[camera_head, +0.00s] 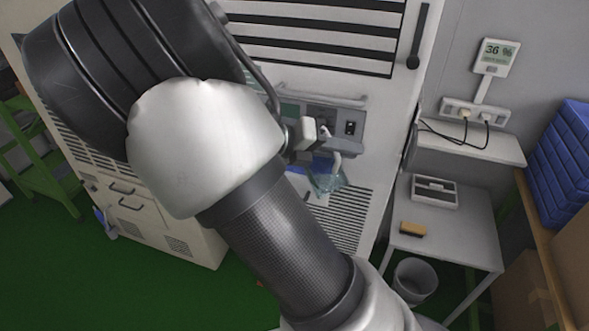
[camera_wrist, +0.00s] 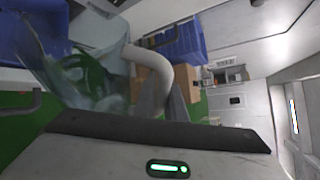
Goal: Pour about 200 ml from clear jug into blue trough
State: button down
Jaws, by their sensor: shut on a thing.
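The clear jug (camera_head: 328,181) hangs in front of the white machine in the head view, to the right of my big arm links. Its pale handle shows above it. In the wrist view the see-through jug (camera_wrist: 62,72) fills the left side, and its curved handle (camera_wrist: 182,78) passes by my fingers. My gripper (camera_wrist: 165,97) is shut on the handle; my arm hides much of it in the head view. A blue surface, probably the blue trough (camera_head: 320,165), shows just behind the jug, partly hidden. I cannot tell the water level or whether anything is flowing.
A control panel (camera_head: 338,124) on the white machine is close to my wrist. At the right are a small white table (camera_head: 455,236) with a yellow-brown block (camera_head: 412,230), a bin (camera_head: 414,279) and stacked blue crates (camera_head: 565,150). Green floor is open at the lower left.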

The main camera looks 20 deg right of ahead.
jog(key=shift+s+f, duration=0.15)
jog(key=shift+f, duration=0.1)
jog(key=shift+r+p, duration=0.15)
jog(key=shift+p, duration=0.3)
jog(key=shift+s+d+f+m+t+p, duration=0.1)
jog(key=shift+s+f+m+t+p, duration=0.15)
jog(key=shift+m+t, duration=0.35)
jog(key=shift+r, duration=0.1)
dwell(0.9)
jog(key=shift+s+d+r+m+t+y+p, duration=0.1)
jog(key=shift+s+r+m+t+y+p, duration=0.3)
jog(key=shift+p, duration=0.4)
jog(key=s+d+f+m+t+b, duration=0.1)
jog(key=s+f+m+t+b, duration=0.2)
jog(key=b, duration=0.5)
notch_tip(320, 180, down, 3)
jog(key=shift+s+r+m+t+y, duration=0.15)
jog(key=shift+s+m+t+y, duration=0.3)
jog(key=shift+m, duration=0.55)
jog(key=shift+s+d, duration=0.1)
jog(key=shift+s, duration=0.05)
